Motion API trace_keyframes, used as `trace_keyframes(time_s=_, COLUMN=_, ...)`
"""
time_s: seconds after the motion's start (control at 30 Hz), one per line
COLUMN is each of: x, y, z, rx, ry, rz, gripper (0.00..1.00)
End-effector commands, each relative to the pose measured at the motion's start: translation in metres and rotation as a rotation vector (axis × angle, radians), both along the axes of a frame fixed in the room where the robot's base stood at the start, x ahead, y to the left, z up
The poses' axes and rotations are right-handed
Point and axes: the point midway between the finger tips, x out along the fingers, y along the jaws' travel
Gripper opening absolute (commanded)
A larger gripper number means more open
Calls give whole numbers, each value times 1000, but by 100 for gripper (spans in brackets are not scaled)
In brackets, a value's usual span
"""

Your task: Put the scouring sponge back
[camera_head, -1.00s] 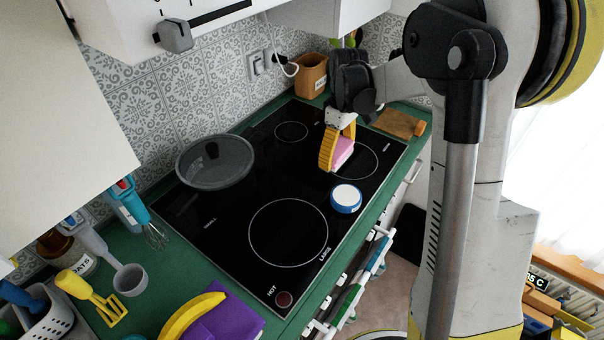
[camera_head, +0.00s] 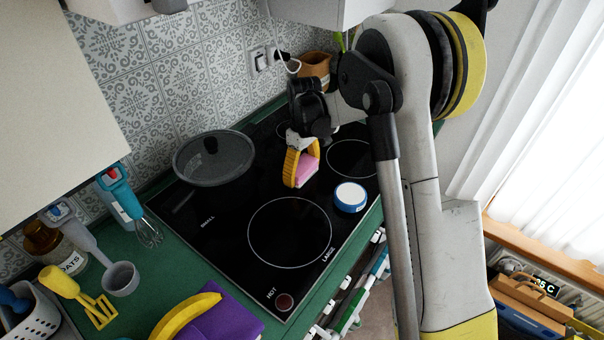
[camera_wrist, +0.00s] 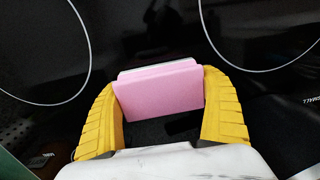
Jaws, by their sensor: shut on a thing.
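The scouring sponge (camera_head: 307,165) is a pink block held between the yellow fingers of my gripper (camera_head: 301,170), above the black cooktop. In the wrist view the sponge (camera_wrist: 160,92) sits between both curved fingers of my gripper (camera_wrist: 162,100), with a thin pale layer along its far edge. The gripper is shut on it. In the head view one finger hides part of the sponge. The sponge is clear of the pot and of the blue-and-white round item.
The cooktop (camera_head: 215,247) carries a dark lidded pot (camera_head: 215,170) at left and a blue-and-white round item (camera_head: 350,197) at right. A purple cloth (camera_head: 228,322), yellow banana (camera_head: 185,316), grey cup (camera_head: 121,278), whisk (camera_head: 149,233) and white basket (camera_head: 40,318) crowd the green counter's near left.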

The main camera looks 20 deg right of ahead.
Motion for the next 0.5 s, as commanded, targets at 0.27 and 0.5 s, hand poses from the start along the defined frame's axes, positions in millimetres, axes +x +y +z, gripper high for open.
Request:
trace_keyframes(time_s=0.27, x=0, y=0, z=-3, rx=0, ry=0, rz=0, gripper=91)
trace_keyframes(time_s=0.5, x=0, y=0, z=-2, rx=0, ry=0, rz=0, gripper=100)
